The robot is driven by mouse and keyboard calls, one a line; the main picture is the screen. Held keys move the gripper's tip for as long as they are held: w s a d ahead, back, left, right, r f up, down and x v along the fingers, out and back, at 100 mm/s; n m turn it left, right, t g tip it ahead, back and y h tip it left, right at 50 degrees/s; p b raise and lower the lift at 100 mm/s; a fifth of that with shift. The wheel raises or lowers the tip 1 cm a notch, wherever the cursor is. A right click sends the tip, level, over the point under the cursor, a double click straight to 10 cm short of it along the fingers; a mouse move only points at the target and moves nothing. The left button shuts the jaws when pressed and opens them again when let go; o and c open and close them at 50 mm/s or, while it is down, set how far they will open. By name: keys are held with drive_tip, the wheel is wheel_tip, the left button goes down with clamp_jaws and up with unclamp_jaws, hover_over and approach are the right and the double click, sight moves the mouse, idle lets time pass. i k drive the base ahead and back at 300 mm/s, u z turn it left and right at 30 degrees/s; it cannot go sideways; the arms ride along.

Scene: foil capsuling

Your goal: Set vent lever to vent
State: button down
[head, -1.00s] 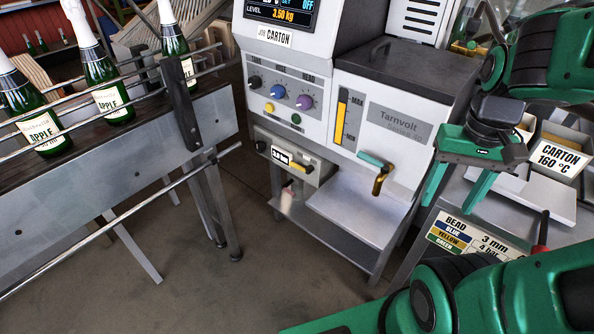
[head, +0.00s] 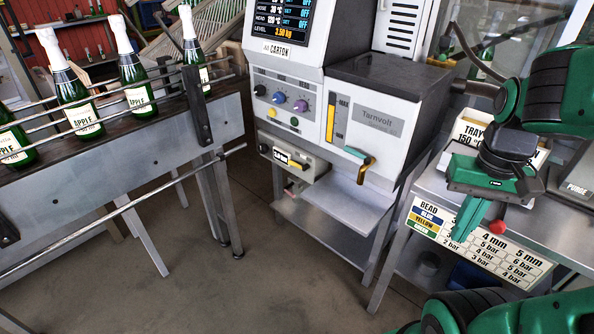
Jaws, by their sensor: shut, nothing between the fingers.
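The Tarnvolt machine (head: 405,105) stands in the middle of the head view. A lever with a teal grip (head: 355,152) and a brass-coloured bent part (head: 366,170) sticks out low on its front. I cannot read a vent marking on either, so which one is the vent lever is unclear. My gripper (head: 466,222) is shut and empty, pointing down at the right, in front of the side table and apart from the machine.
A conveyor (head: 120,165) with rails and several green bottles (head: 75,98) runs along the left. The side table (head: 425,185) at right carries a bead chart (head: 485,247) on its front edge and a tray sign (head: 475,135). A red knob (head: 497,227) is near my gripper. Open floor lies in front.

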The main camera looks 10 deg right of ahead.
sight(306, 166)
drive_tip(key=u, duration=0.3)
drive_tip(key=i, duration=1.1)
drive_tip(key=u, duration=0.15)
